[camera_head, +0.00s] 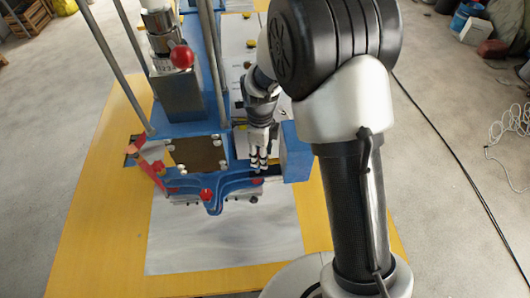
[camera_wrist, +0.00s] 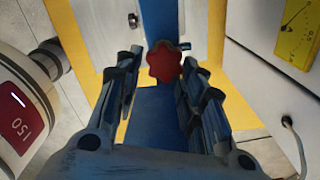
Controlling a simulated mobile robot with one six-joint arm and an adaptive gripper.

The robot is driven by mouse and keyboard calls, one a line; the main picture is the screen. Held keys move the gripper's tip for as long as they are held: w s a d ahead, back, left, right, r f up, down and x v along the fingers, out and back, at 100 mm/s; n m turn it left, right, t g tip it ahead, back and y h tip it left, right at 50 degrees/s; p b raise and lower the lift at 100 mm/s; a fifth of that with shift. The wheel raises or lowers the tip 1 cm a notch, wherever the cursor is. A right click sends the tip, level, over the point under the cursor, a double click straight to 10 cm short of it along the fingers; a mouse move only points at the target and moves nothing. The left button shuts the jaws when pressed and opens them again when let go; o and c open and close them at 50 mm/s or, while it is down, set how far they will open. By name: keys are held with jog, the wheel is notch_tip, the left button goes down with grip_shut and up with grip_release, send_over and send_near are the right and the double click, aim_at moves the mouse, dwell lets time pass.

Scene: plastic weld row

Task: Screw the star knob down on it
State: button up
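The red star knob (camera_wrist: 164,63) shows in the wrist view between the tips of my gripper (camera_wrist: 160,65). The gripper's fingers are apart, one on each side of the knob; the right fingertip looks very close to it, and I cannot tell if it touches. In the head view my gripper (camera_head: 259,160) points down at the right front of the blue fixture (camera_head: 215,188). A small red piece (camera_head: 257,182) shows just below its fingertips, probably the same knob. What lies under the knob is hidden.
A red ball handle (camera_head: 181,57) tops the press at the back left. Red clamp parts (camera_head: 150,165) and another red knob (camera_head: 206,194) sit on the fixture. A blue block (camera_head: 296,152) stands close right of my gripper. The wrist view shows a yellow gauge (camera_wrist: 299,30).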

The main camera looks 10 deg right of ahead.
jog(key=shift+o, duration=0.9)
jog(key=shift+w+a+r, duration=0.15)
jog(key=shift+w+a, duration=0.15)
jog(key=shift+a, duration=0.25)
jog(key=n, duration=0.1)
jog(key=w+n, duration=0.1)
jog(key=n, duration=0.1)
jog(key=shift+w+f+n, duration=0.1)
jog(key=shift+f+n, duration=0.2)
jog(key=shift+n, duration=0.9)
jog(key=n, duration=0.3)
jog(key=a+n, duration=0.1)
jog(key=shift+s, duration=0.35)
jog(key=n, duration=0.1)
jog(key=a+n, duration=0.1)
jog(key=n, duration=0.1)
jog(key=shift+s+a, duration=0.15)
jog(key=shift+s, duration=0.1)
jog(key=n, duration=0.3)
jog(key=shift+w, duration=0.15)
jog(key=n, duration=0.4)
jog(key=shift+w, duration=0.2)
